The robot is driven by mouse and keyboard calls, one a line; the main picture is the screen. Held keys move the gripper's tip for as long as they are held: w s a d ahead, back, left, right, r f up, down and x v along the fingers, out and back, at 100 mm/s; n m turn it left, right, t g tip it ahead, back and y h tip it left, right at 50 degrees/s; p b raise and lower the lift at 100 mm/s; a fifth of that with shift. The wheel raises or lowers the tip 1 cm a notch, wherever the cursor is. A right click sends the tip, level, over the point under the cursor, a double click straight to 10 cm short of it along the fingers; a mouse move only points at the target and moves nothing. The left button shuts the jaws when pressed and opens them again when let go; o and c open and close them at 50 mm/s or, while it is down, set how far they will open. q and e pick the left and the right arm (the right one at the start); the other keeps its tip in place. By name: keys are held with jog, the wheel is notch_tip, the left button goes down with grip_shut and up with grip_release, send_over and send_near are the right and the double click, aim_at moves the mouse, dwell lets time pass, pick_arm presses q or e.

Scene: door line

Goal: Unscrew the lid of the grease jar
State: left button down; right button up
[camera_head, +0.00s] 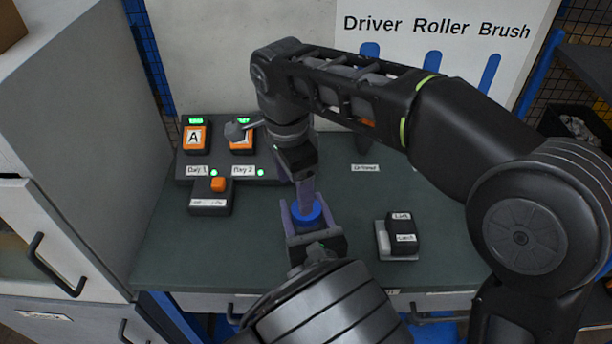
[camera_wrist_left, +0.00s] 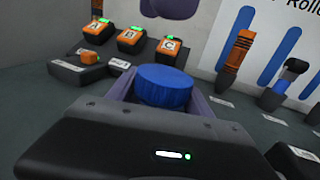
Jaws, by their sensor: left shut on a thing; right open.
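The grease jar shows as a round blue lid (camera_head: 307,215), low in the middle of the bench in the head view; its body is mostly hidden. The lid also shows in the left wrist view (camera_wrist_left: 163,85), between two purple-grey fingers. My left gripper (camera_head: 309,222) comes from the front edge and is shut on the jar. My right gripper (camera_head: 305,196) hangs from above, just behind and over the lid. It is open, seen almost edge-on in the head view. No right finger shows on the lid in the left wrist view.
A charger dock (camera_head: 226,172) with orange blocks stands at the bench's left. A small black labelled box (camera_head: 402,232) stands right of the jar. A board (camera_head: 490,58) reading Driver, Roller, Brush is at the back. An orange-handled tool (camera_wrist_left: 239,50) stands before it. The left front of the bench is clear.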

aim_at(306, 225)
jog(key=m, duration=0.1)
jog(key=d+r+m, duration=0.1)
jog(key=m, duration=0.1)
jog(key=w+d+m, duration=0.1)
jog(key=shift+w+d+r+m, duration=0.1)
jog(key=shift+d+r+m, duration=0.15)
jog(key=shift+m, duration=0.15)
jog(key=shift+a+m+g+y, duration=0.15)
jog(key=shift+m+g+y, duration=0.15)
jog(key=shift+f, duration=0.15)
jog(key=shift+f, duration=3.9)
jog(key=shift+c, duration=0.2)
